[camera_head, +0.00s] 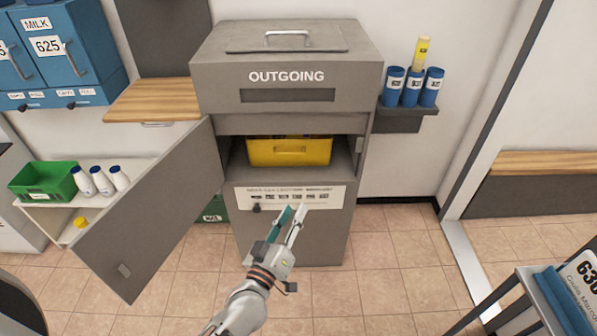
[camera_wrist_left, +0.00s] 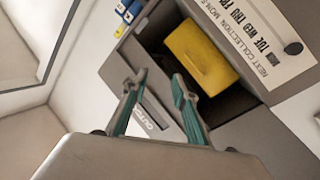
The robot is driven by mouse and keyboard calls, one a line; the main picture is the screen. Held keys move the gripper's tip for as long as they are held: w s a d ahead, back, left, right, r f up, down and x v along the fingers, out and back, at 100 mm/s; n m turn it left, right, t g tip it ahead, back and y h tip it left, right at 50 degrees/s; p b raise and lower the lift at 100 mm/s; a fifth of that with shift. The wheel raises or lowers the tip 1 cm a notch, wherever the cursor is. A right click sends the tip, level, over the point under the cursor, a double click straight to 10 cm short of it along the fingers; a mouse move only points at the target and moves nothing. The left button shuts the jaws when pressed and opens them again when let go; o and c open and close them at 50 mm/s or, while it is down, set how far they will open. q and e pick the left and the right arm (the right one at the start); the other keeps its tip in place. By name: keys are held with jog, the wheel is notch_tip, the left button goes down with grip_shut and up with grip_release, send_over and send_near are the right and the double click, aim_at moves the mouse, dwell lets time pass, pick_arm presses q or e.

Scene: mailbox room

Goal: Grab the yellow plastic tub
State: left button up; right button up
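The yellow plastic tub (camera_head: 290,152) sits inside the open compartment of the grey OUTGOING mailbox (camera_head: 287,70). In the left wrist view the yellow tub (camera_wrist_left: 203,58) lies beyond the fingertips, toward the upper right. My left gripper (camera_head: 296,208) is in front of the mailbox, just below the compartment opening in the head view. In the left wrist view its two teal fingers (camera_wrist_left: 158,82) are spread apart with nothing between them. The gripper is apart from the tub. My right gripper is not in view.
The mailbox door (camera_head: 150,215) hangs open to the left. A white notice (camera_head: 290,194) is on the panel below the opening. A green bin (camera_head: 43,181) and white bottles (camera_head: 102,180) stand on a shelf at left. Blue cups (camera_head: 411,88) are at right.

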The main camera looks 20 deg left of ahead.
pick_arm(q)
jog(key=w+a+n+g+y+b, duration=0.2)
jog(key=w+n+y, duration=0.3)
jog(key=w+n, duration=0.4)
jog(key=w+a+f+n+g+y+b, duration=0.1)
jog(key=w+a+n+g+y+b, duration=0.1)
jog(key=w+n+y, duration=0.3)
jog(key=w+n+g+b, duration=0.1)
jog(key=w+n, duration=0.3)
jog(key=shift+w, duration=0.4)
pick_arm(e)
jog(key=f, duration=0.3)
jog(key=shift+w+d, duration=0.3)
